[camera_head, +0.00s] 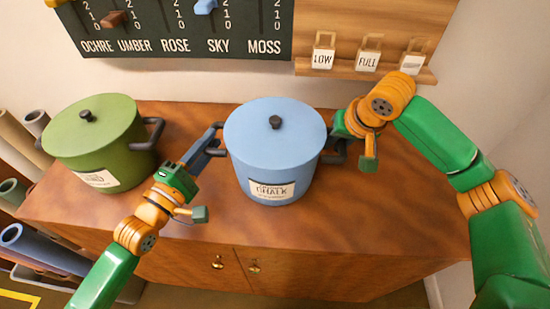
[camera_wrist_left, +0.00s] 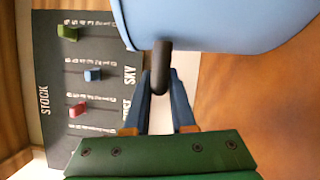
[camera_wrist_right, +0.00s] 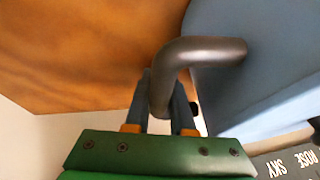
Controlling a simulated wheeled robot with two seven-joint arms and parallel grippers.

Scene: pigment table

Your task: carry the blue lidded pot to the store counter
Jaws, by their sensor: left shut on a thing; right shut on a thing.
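The blue lidded pot (camera_head: 262,164) is upright over the wooden cabinet top (camera_head: 380,215), with its lid on, a dark knob and a label reading CHALK. I cannot tell whether its base touches the wood. My left gripper (camera_head: 214,138) is shut on its left dark handle; the fingers and handle (camera_wrist_left: 162,68) show in the left wrist view. My right gripper (camera_head: 342,138) is at its right handle, mostly hidden by my wrist in the head view. In the right wrist view its fingers are shut on that handle (camera_wrist_right: 205,50).
A green lidded pot (camera_head: 95,140) stands on the cabinet at the left, close to my left arm. Rolls (camera_head: 40,245) stand left of the cabinet. A slider board (camera_head: 180,30) and a small shelf with tags (camera_head: 367,61) are on the back wall. The front right cabinet top is clear.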

